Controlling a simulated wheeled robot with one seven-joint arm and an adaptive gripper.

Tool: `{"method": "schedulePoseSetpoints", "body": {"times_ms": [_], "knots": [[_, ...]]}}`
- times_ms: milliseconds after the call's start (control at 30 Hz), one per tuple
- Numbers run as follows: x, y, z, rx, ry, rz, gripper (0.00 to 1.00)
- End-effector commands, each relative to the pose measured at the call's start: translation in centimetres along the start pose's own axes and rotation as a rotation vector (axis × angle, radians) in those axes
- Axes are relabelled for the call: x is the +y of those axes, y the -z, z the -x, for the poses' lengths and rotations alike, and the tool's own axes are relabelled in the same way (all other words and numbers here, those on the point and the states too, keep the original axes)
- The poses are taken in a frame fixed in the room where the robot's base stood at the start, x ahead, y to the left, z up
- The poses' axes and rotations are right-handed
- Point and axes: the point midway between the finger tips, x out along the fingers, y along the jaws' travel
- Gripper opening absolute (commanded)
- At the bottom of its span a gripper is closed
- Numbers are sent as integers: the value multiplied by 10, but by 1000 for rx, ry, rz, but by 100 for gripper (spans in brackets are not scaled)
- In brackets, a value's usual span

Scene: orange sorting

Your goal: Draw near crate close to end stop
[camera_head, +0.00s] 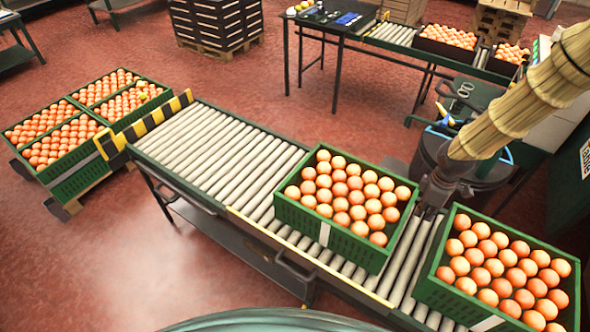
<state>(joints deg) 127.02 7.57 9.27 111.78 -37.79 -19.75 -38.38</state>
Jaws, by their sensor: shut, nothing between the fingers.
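A green crate (322,233) full of oranges sits on the roller conveyor (216,150), right of its middle. A second full green crate (461,305) sits on the rollers at the lower right, with a narrow gap between the two. The yellow-and-black striped end stop (148,124) crosses the conveyor's far left end. Bare rollers lie between it and the first crate. My gripper (430,208) is shut and empty, pointing down at the gap between the crates, by the first crate's right side. Whether it touches that crate I cannot tell.
Several orange-filled green crates (82,178) stand on a pallet beyond the end stop. A dark bin (425,165) stands behind the conveyor near my arm. A back table (339,40) and second conveyor stand farther off.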

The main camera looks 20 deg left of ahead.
Motion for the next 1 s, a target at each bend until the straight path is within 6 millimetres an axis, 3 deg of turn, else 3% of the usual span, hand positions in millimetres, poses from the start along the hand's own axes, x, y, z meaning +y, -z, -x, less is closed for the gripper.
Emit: {"method": "schedulePoseSetpoints", "body": {"times_ms": [867, 1000], "knots": [[-1, -1, -90, 0, 1, -2, 0], [0, 12, -86, 0, -1, 0, 0]]}}
